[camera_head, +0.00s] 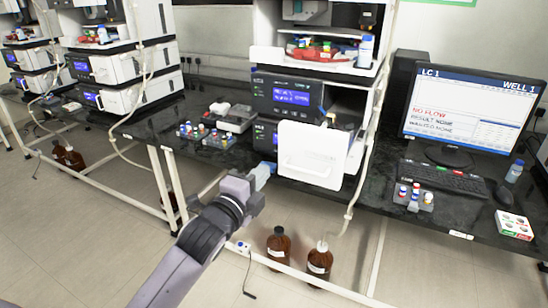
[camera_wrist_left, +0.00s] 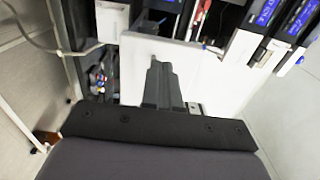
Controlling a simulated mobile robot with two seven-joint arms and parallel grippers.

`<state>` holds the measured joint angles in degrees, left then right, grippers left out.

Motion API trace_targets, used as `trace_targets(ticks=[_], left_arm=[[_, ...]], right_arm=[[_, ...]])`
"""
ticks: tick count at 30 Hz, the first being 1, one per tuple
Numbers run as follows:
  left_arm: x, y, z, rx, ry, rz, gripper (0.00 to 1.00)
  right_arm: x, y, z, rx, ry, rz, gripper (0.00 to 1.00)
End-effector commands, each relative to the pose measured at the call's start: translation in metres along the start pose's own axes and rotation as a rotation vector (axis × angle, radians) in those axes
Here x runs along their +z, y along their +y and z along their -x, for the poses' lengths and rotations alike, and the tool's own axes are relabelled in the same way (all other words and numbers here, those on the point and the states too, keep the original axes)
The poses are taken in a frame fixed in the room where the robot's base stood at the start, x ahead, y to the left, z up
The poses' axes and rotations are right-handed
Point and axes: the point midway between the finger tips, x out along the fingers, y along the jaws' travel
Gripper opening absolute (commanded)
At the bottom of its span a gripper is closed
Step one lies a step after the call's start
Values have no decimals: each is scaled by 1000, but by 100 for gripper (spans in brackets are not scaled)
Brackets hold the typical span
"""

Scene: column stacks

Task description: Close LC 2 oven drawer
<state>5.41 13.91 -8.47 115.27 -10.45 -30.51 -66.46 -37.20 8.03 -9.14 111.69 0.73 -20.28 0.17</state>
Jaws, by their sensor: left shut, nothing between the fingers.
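A white oven drawer (camera_head: 312,155) on the middle column stack sticks out past its housing, with its front panel facing me. No LC 2 label is readable on it. My left gripper (camera_head: 264,170) is at the panel's lower left edge, with its fingers shut and empty. In the left wrist view, the shut fingers (camera_wrist_left: 161,72) point at the white drawer panel (camera_wrist_left: 215,75) and overlap it. I cannot tell whether they touch it. My right gripper is in neither view.
A monitor (camera_head: 470,98) reading LC 1, a keyboard (camera_head: 442,178) and a vial rack (camera_head: 413,197) stand on the right bench. Another vial rack (camera_head: 220,140) is left of the drawer. Brown bottles (camera_head: 279,245) stand on the floor below. A tube hangs right of the drawer.

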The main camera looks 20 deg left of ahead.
Motion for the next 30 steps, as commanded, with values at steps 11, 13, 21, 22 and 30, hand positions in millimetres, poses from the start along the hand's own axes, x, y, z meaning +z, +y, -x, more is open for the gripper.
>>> trace_targets(ticks=[11, 13, 21, 22, 30], left_arm=[[0, -1, -53, 0, 0, 2, 0], [0, -1, -59, -1, 1, 2, 0], [0, 0, -70, -1, 1, 2, 0], [0, 0, -71, -1, 1, 2, 0], [0, 0, -70, -1, 1, 1, 0]], right_arm=[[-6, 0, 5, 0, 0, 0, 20], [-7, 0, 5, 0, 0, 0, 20], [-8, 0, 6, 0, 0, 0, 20], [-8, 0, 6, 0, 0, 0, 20], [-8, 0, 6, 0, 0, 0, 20]])
